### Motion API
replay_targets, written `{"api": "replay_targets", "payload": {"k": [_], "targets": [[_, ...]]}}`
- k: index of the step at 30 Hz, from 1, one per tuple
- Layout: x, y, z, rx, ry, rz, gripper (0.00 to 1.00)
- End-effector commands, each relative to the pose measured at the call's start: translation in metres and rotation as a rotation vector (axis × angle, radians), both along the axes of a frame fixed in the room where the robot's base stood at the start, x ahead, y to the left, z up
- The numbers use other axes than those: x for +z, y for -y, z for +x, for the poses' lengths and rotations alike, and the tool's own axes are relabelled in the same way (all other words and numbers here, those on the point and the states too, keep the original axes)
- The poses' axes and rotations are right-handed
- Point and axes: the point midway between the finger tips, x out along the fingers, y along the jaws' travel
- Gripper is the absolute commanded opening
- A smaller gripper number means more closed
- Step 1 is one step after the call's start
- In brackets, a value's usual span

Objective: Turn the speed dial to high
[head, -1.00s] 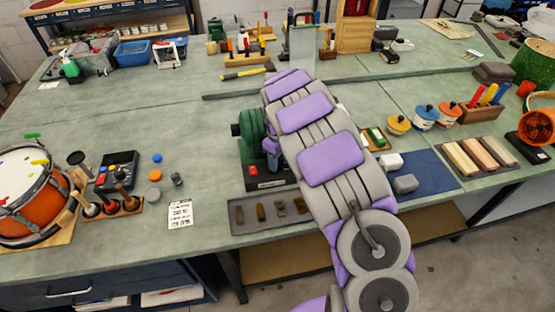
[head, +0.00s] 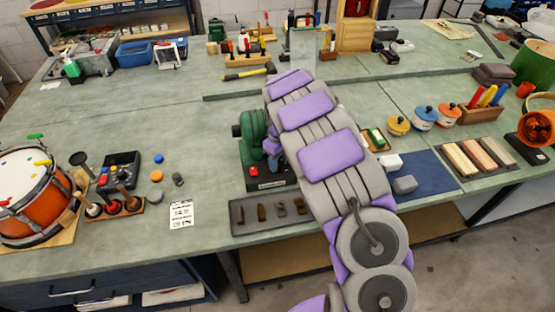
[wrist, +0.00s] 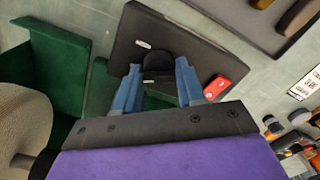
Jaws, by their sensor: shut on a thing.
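The green machine (head: 252,125) stands on the bench with a black base (head: 262,184) and a red switch (head: 253,171). In the wrist view, the base (wrist: 205,55) carries a round black dial (wrist: 156,57), with the red switch (wrist: 216,88) to its right. My gripper (wrist: 158,66) has its two blue fingers on either side of the dial, shut on it. The dial's pointer and scale marks cannot be made out. In the head view, my gripper (head: 271,150) is at the machine's front, partly hidden by my arm.
A grey tray (head: 236,215) with several small pieces lies in front of the machine. A printed card (head: 181,214) and a drum (head: 28,190) are to the left. A blue mat (head: 435,175) with grey blocks lies right of my arm.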

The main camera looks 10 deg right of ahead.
Motion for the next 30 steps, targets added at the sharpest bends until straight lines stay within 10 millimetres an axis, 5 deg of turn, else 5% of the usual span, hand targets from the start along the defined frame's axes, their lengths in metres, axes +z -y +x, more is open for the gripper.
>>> {"api": "replay_targets", "payload": {"k": [30], "targets": [[0.0035, 0.0021, -0.0001, -0.840, 0.004, 0.002, 0.09]]}}
